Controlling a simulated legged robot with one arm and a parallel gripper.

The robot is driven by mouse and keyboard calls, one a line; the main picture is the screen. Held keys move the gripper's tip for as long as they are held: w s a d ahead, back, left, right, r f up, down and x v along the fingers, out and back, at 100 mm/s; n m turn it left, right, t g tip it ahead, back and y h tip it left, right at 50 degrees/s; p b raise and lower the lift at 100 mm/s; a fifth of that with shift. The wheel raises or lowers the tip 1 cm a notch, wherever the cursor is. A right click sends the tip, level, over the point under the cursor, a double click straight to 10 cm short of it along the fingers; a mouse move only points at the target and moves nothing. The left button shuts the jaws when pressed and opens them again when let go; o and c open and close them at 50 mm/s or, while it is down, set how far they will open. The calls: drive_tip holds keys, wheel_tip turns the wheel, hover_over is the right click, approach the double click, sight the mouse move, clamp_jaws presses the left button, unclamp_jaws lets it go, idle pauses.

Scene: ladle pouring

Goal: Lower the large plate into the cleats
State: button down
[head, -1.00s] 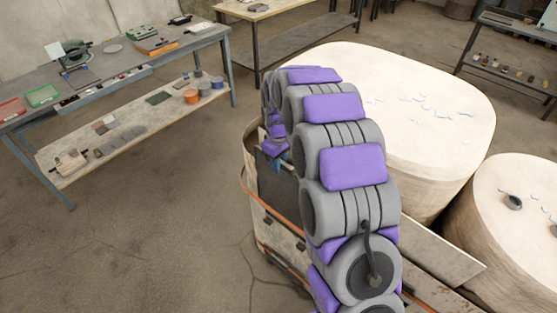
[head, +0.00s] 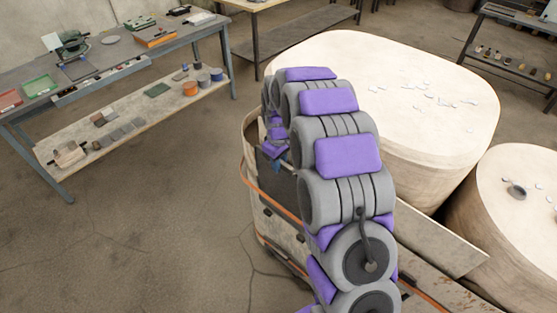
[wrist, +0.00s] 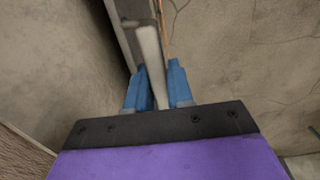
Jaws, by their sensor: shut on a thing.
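The large plate is a dark grey panel (head: 281,190), standing roughly upright against the beige, orange-edged structure in the head view. My gripper (head: 281,163) is at its upper edge, mostly hidden behind my arm. In the wrist view, the blue fingers of my gripper (wrist: 158,88) are shut on a light grey strip (wrist: 150,55), which looks like an edge or grip of the plate. A dark face runs along the strip's left side. I cannot make out the cleats, nor whether the plate touches them.
The beige structure with an orange edge (head: 252,172) stands close around the plate. A large pale round block (head: 390,80) and a smaller one (head: 512,180) lie to the right. A workbench (head: 110,62) stands at left. Open floor (head: 165,210) lies between.

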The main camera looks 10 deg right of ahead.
drive_tip(key=shift+f, duration=1.7)
drive_tip(key=shift+f+p, duration=0.3)
drive_tip(key=shift+f, duration=0.05)
drive_tip(key=c, duration=0.9)
unclamp_jaws()
drive_tip(key=shift+s+a+r+p, duration=0.1)
drive_tip(key=shift+r+p, duration=1.25)
drive_tip(key=shift+r, duration=7.25)
